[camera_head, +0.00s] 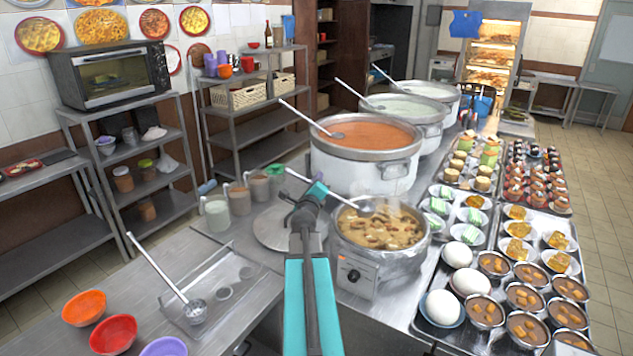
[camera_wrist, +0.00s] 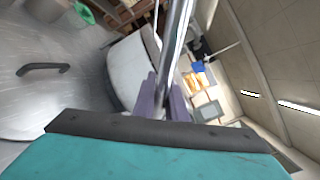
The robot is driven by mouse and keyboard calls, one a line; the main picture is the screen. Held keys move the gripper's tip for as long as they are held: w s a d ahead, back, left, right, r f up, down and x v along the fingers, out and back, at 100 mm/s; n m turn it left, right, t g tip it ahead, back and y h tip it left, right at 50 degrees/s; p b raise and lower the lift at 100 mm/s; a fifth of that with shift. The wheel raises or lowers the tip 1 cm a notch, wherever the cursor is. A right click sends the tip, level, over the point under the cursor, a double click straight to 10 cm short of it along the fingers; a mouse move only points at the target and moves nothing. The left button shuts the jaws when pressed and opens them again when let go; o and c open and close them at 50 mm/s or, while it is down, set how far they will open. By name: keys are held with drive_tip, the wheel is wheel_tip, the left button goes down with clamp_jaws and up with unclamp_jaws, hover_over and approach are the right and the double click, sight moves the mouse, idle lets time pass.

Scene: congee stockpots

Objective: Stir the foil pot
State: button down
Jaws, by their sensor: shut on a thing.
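The foil pot (camera_head: 350,262) is a squat pot with foil around its rim, on the counter at the centre of the head view. It holds a brown, lumpy stew (camera_head: 375,232) that steams. My gripper (camera_head: 312,197) is above and left of the pot, shut on the handle of a metal ladle (camera_head: 335,193). The ladle slants down to the right, its bowl (camera_head: 365,207) at the far side of the stew; I cannot tell how deep it sits. In the wrist view the ladle handle (camera_wrist: 176,45) runs up between my fingers (camera_wrist: 163,100).
A round lid (camera_head: 275,232) lies left of the pot. Behind stands a large pot of orange congee (camera_head: 368,172) with its own ladle. Trays of bowls and cups crowd the right. Another ladle (camera_head: 196,311) rests front left, near colored bowls (camera_head: 114,333).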

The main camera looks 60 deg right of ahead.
drive_tip(key=s+d+r+t+y+p, duration=0.2)
drive_tip(key=s+d+r+y, duration=0.1)
drive_tip(key=s+d+r, duration=0.2)
drive_tip(key=s+d+r+m+t+y+p, duration=0.1)
drive_tip(key=s+d+r+t+y, duration=0.1)
drive_tip(key=s+d+r, duration=0.4)
drive_tip(key=s+y, duration=0.1)
drive_tip(key=s, duration=0.3)
drive_tip(key=shift+s+t+p, duration=0.2)
drive_tip(key=shift+t+p, duration=0.2)
drive_tip(key=b, duration=1.1)
hover_over(369, 203)
drive_tip(key=shift+f, duration=7.85)
drive_tip(key=shift+d, duration=0.1)
